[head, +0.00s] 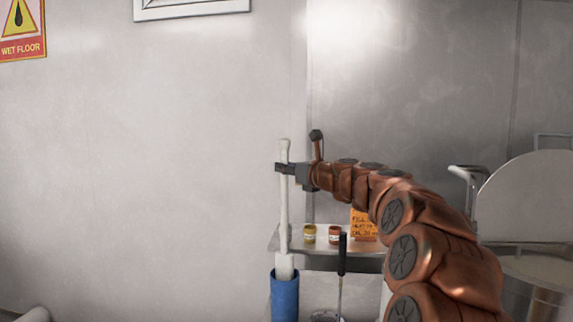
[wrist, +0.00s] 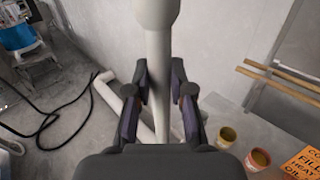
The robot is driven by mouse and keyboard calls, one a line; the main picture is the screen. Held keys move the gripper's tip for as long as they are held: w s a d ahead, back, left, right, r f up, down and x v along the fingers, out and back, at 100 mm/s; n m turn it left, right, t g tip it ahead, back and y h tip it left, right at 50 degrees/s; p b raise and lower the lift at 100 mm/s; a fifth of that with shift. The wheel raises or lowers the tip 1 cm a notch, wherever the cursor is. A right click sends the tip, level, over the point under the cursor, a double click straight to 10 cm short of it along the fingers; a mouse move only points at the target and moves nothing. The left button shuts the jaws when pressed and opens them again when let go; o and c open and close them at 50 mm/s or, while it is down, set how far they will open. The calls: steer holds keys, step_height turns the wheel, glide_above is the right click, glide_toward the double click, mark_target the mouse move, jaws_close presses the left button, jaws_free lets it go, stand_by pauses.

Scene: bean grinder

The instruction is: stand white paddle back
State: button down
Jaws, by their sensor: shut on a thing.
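The white paddle (head: 284,215) stands upright in the head view. Its lower end goes into a blue holder (head: 285,297), and the part inside is hidden. My gripper (head: 284,168) is shut on the paddle's shaft near its top end. In the wrist view the white paddle's shaft (wrist: 158,75) runs between the two fingers of my gripper (wrist: 160,98). Whether the paddle's lower end rests on the bottom of the blue holder cannot be seen.
A metal shelf (head: 318,245) behind carries a yellow jar (head: 309,234), a red-brown jar (head: 335,235) and an orange sign (head: 363,224). A black-handled tool (head: 342,255) stands right of the holder. A large metal vessel (head: 540,283) with a raised round lid (head: 525,200) is at right.

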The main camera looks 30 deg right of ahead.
mark_target(287, 203)
steer(key=shift+f+b, duration=2.4)
steer(key=shift+f, duration=2.5)
steer(key=c, duration=0.9)
jaws_free()
steer(key=shift+c, duration=0.2)
steer(key=shift+s, duration=0.1)
steer(key=s+d, duration=0.1)
steer(key=s, duration=1)
steer(key=shift+s+d, duration=0.2)
steer(key=shift+s, duration=0.2)
